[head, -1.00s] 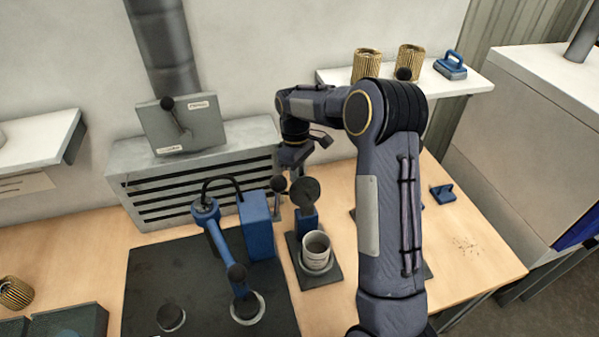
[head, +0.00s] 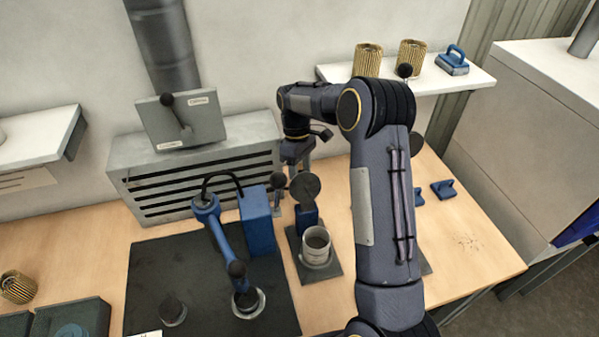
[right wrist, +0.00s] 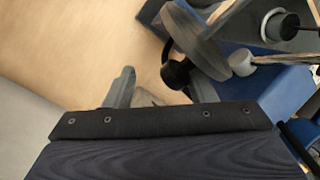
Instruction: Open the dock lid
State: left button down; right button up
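The dock (head: 322,272) is a dark base plate with a pale cup (head: 317,243) on it and a blue post (head: 306,218) behind. The dock lid (head: 304,187), a dark round disc, stands raised and upright at the post's top, clear of the cup. Its black knob (head: 278,181) sticks out to the left. In the right wrist view the lid (right wrist: 200,40) and knob (right wrist: 176,73) are close to my right gripper (right wrist: 158,92). Its grey fingers look apart, the knob near the right finger; contact is unclear. The left gripper is not in view.
A blue lever fixture (head: 222,242) on a dark mat (head: 150,275) stands left of the dock. A vented grey box (head: 205,180) is behind. A shelf (head: 430,86) holds two ribbed cartridges (head: 368,60) (head: 412,57). My right arm hides items on the right.

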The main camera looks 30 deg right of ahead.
jog(key=shift+r, duration=0.15)
jog(key=b+v, duration=0.1)
jog(key=v, duration=0.6)
jog(key=shift+r, duration=0.4)
jog(key=shift+f, duration=0.1)
